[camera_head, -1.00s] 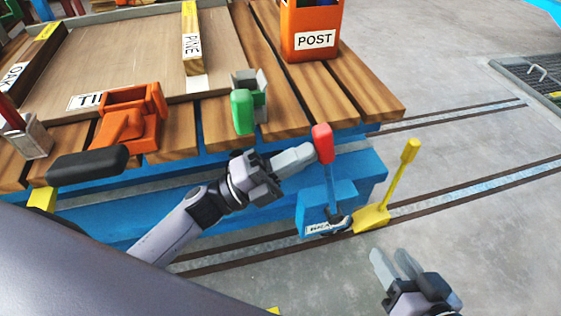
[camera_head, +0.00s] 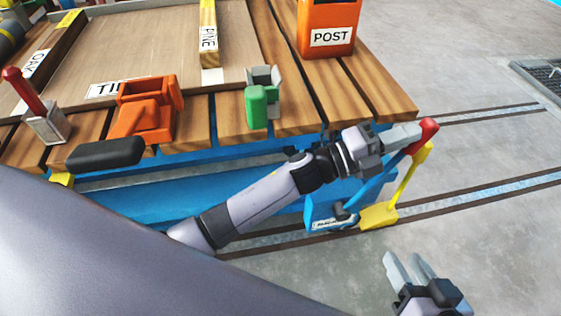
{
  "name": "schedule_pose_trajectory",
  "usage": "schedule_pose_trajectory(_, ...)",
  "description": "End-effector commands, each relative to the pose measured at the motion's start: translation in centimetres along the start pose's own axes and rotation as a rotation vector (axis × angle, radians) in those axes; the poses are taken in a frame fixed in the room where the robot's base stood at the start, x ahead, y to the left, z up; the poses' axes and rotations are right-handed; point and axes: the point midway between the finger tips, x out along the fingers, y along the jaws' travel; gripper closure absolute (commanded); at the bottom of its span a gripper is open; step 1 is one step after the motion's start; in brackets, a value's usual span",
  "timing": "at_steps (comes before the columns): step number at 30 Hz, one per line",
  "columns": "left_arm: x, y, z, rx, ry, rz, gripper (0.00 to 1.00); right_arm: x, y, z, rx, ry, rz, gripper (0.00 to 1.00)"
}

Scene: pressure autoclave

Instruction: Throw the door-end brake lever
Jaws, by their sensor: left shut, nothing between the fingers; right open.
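The brake lever has a red grip (camera_head: 427,131) on a blue arm (camera_head: 374,186) rising from a blue box (camera_head: 330,207) with a white label, at the cart's end. The lever leans to the right, its red grip close to the top of a yellow post (camera_head: 407,182); I cannot tell if they touch. My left gripper (camera_head: 405,136) is shut with nothing between its fingers, its tips against or just beside the left of the red grip. My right gripper (camera_head: 408,268) is open and empty over the floor at the lower right.
Rails (camera_head: 470,192) cross the floor. The right floor is mostly clear.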

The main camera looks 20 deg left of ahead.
Motion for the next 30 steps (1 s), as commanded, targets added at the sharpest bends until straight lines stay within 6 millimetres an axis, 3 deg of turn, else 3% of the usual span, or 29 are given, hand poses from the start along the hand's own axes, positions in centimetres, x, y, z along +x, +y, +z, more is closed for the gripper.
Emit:
schedule_pose_trajectory(19,0.7,0.5,-0.1,0.006,-0.004,0.031,1.0,-0.3,0.3,0.0,-0.017,-0.006,0.017,0.57)
schedule_pose_trajectory(23,-0.6,0.4,-0.1,0.004,-0.004,0.031,1.0,-0.4,0.3,-0.3,-0.026,-0.006,0.023,0.57)
schedule_pose_trajectory(30,-4.9,0.0,0.0,0.006,-0.001,0.025,1.0,-0.8,0.7,-0.6,-0.053,-0.011,0.046,0.57)
